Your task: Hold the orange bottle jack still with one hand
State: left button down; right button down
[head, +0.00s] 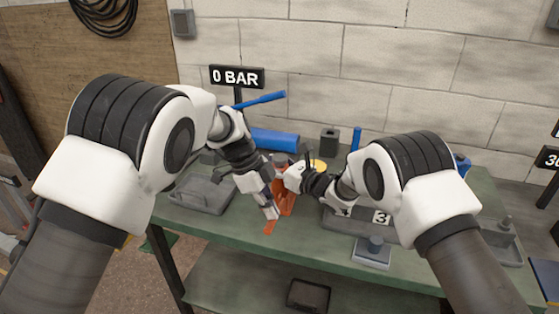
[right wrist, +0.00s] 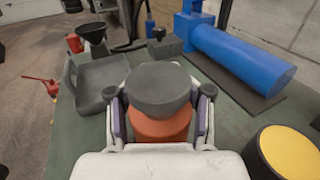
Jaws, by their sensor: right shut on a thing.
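The orange bottle jack (head: 287,203) stands on the green bench, partly hidden behind my grippers. In the right wrist view its orange body (right wrist: 160,128) shows below a round dark grey top. My right gripper (right wrist: 159,112) is shut on the jack near its top, with one finger on each side; in the head view it (head: 283,172) comes in from the right. My left gripper (head: 269,212) points down at the jack's front left. A small orange piece (head: 269,228) shows just below its fingertips. I cannot tell whether its fingers are open or touching the jack.
A blue cylinder (head: 275,139) lies behind the jack, under a "0 BAR" sign (head: 237,77). A grey tray (head: 202,192) is at the left. A yellow-topped round thing (right wrist: 288,152) stands close to the right gripper.

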pick_arm(q)
jog(key=shift+f, duration=0.8)
notch_tip(320, 180, up, 4)
jog(key=shift+f, duration=0.1)
jog(key=shift+r, duration=0.4)
jog(key=shift+f, duration=0.1)
